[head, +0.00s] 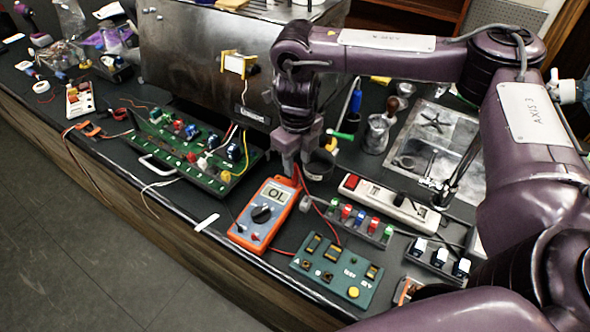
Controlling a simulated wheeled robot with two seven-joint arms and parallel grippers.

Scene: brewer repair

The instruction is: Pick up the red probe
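The red probe (297,175) shows as a small red piece at the top right corner of the orange multimeter (262,214), with a red lead running from it down to the right. My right gripper (297,168) points down directly over it, fingertips at or very near the probe. Part of the probe is hidden by the fingers, and I cannot tell whether they touch or grip it. The multimeter lies on the dark counter with its display lit. My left gripper is not in view.
A white power strip (388,203) and a rack of coloured plugs (360,220) are to the right. A dark cup (319,165) stands close beside the gripper.

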